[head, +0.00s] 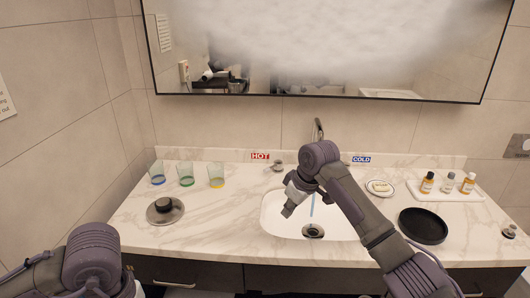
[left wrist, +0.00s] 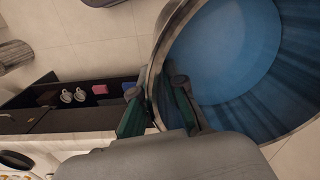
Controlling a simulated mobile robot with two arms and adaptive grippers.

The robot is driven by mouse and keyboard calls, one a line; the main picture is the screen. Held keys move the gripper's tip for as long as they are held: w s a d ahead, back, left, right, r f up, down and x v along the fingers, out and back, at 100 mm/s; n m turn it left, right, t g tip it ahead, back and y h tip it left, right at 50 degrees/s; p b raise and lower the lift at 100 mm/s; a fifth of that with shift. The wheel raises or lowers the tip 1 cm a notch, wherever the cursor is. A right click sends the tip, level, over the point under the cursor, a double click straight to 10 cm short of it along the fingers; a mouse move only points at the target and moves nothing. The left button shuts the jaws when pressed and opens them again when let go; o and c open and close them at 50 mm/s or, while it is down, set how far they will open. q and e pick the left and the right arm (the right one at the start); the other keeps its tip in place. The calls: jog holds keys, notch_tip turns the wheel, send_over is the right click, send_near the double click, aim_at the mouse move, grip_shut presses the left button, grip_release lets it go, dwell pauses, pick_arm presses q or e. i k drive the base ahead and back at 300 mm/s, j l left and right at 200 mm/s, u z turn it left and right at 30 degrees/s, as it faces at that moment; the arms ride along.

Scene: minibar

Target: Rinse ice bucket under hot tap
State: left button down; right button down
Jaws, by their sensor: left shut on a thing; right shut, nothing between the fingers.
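The white sink (head: 275,215) is set into the marble counter, with the spout (head: 318,128) behind it. A small knob (head: 277,165) stands beside the red HOT label (head: 260,156); the blue COLD label (head: 361,159) is farther right. My right gripper (head: 288,210) is shut and empty over the sink's left side. In the left wrist view my left gripper (left wrist: 160,92) is shut on the rim of the ice bucket (left wrist: 225,50), blue inside with a metal rim. The head view does not show the bucket.
Three tinted glasses (head: 186,174) and a round lid with a black knob (head: 165,211) stand left. A soap dish (head: 380,188), a white tray (head: 430,190) with small bottles and a black round tray (head: 423,226) are right. A mirror (head: 330,50) hangs behind.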

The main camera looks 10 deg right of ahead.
aim_at(277, 164)
jog(key=i, duration=1.4)
